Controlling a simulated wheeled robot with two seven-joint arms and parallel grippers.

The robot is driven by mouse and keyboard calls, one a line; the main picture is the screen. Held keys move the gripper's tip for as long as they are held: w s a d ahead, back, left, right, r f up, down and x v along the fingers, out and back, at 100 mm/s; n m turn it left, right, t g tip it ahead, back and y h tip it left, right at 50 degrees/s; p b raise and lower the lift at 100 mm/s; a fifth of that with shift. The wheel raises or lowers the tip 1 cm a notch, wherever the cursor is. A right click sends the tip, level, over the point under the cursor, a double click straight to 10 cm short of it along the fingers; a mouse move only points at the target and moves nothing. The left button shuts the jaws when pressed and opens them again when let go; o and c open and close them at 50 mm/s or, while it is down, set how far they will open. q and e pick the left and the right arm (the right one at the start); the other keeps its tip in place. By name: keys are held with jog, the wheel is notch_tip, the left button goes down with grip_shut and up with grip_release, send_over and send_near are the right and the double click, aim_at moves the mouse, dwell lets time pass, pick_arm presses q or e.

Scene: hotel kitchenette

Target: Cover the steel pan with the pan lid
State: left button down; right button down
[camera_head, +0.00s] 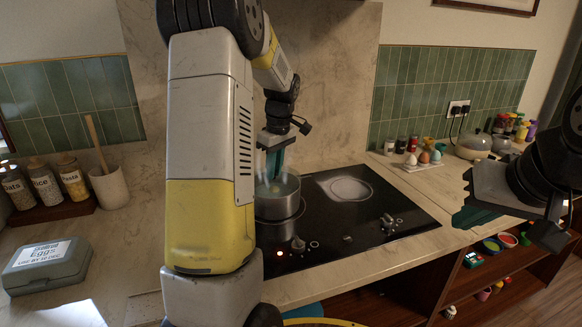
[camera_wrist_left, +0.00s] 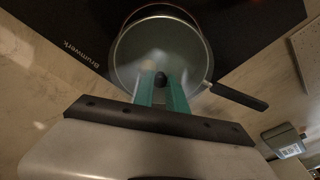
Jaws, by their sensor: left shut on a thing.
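The steel pan (camera_head: 278,211) stands on the black hob, partly hidden in the head view by my left arm. Its dark handle (camera_wrist_left: 238,97) points to the lower right in the left wrist view. The clear pan lid (camera_head: 288,187) is at the top of the pan, roughly lined up with its rim. I cannot tell whether it rests fully on the rim. My left gripper (camera_head: 274,172) points down over it, its teal fingers shut on the lid's dark knob (camera_wrist_left: 160,79). My right gripper (camera_head: 478,213) is off to the right, away from the pan; its finger gap is unclear.
The hob (camera_head: 345,235) has a free pale cooking zone (camera_head: 350,188) right of the pan. An egg box (camera_head: 47,266), jars (camera_head: 42,184) and a utensil crock (camera_head: 109,187) stand left. An egg holder (camera_head: 424,164) and a round-lidded appliance (camera_head: 474,145) stand at the back right.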

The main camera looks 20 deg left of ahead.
pick_arm(q)
jog(key=shift+f, duration=0.45)
dwell(1.0)
jog(key=c, duration=0.8)
grip_release()
jog(key=shift+r, duration=0.1)
jog(key=shift+r, duration=3.45)
jog(key=s+d+r+m+t+h, duration=0.2)
jog(key=s+d+m, duration=0.5)
jog(key=s, duration=0.5)
jog(key=s+d+r+m+t+h, duration=0.1)
jog(key=s+d+r+m+t, duration=0.2)
jog(key=s+d+m, duration=0.4)
jog(key=s, duration=0.6)
jog(key=shift+s+h, duration=0.3)
jog(key=shift+h, duration=0.1)
